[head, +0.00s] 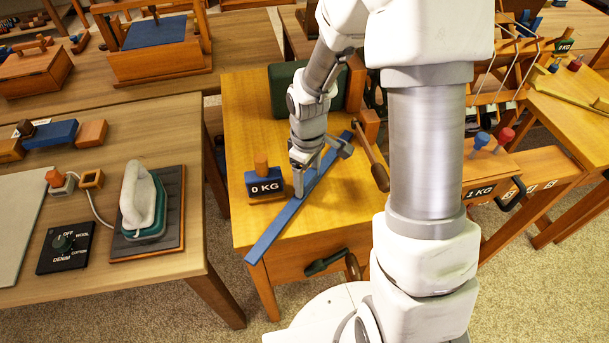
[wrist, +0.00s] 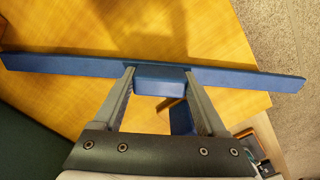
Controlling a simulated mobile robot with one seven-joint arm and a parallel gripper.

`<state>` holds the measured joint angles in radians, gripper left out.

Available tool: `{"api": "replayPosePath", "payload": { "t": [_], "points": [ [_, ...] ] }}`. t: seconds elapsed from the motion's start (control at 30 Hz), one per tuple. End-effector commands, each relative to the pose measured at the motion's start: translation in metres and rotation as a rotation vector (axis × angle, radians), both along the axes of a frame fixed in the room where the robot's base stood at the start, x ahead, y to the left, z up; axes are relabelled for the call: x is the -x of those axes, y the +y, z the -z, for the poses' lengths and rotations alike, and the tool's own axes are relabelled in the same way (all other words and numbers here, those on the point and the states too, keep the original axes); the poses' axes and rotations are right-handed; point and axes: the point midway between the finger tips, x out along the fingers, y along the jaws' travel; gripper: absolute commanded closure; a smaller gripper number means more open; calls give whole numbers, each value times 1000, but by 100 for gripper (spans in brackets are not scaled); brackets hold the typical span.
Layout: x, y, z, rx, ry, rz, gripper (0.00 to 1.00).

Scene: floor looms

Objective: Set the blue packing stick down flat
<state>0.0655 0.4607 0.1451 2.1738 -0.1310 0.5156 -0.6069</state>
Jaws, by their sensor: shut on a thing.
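The blue packing stick (head: 272,232) is a long thin bar running diagonally over the yellow wooden table (head: 245,120) in the head view. Its near end reaches past the table's front left edge. In the wrist view the stick (wrist: 70,65) spans nearly the full width, one end over the table edge. My gripper (head: 299,187) points down at its middle. In the wrist view my gripper (wrist: 160,76) is shut on the stick's raised blue middle block. The stick looks roughly level, close above or on the table; I cannot tell whether it touches.
A blue "0 KG" weight (head: 265,186) stands just left of the stick. The left table holds an iron (head: 140,203) and a dial panel (head: 66,246).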

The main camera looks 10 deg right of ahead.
Motion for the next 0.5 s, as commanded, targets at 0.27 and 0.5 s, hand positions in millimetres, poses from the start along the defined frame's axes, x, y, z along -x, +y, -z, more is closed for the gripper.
{"api": "replayPosePath", "payload": {
  "t": [0.27,0.5],
  "points": [
    [0,0,3,0,0,0,93],
    [0,0,2,0,0,0,0]
  ]
}}
